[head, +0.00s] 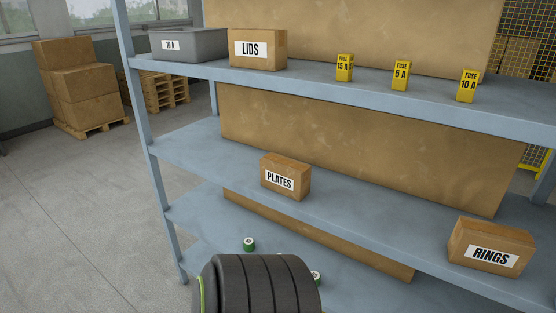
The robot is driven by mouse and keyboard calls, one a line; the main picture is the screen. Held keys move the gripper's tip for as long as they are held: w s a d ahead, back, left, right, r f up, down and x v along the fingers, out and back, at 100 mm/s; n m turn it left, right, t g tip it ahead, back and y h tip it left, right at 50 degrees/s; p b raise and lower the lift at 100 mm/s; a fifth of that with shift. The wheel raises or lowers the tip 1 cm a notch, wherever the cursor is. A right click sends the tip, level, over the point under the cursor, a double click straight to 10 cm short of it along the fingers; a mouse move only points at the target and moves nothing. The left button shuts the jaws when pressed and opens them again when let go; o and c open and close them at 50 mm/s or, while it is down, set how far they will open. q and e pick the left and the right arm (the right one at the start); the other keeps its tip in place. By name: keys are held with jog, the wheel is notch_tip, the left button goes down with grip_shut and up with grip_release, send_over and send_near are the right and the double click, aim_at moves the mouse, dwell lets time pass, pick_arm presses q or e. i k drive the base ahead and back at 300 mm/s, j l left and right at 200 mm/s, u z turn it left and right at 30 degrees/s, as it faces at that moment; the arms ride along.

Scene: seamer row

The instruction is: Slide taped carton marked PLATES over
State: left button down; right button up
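The taped carton marked PLATES (286,178) is a small brown box with a white label. It stands upright on the middle shelf (375,220) of the blue-grey rack, left of the shelf's centre and near its front edge. A dark ribbed part of my own body shows at the bottom of the head view, below the carton and apart from it in the picture. Neither of my grippers can be made out, and nothing is seen touching the carton.
A RINGS carton (490,246) stands on the same shelf at the right, with bare shelf between. The top shelf holds a LIDS carton (258,49), a grey bin (190,45) and yellow fuse boxes (401,76). Small green-rimmed items (249,244) lie on the lower shelf.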

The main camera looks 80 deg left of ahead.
aim_at(287, 176)
jog(key=u, duration=2.45)
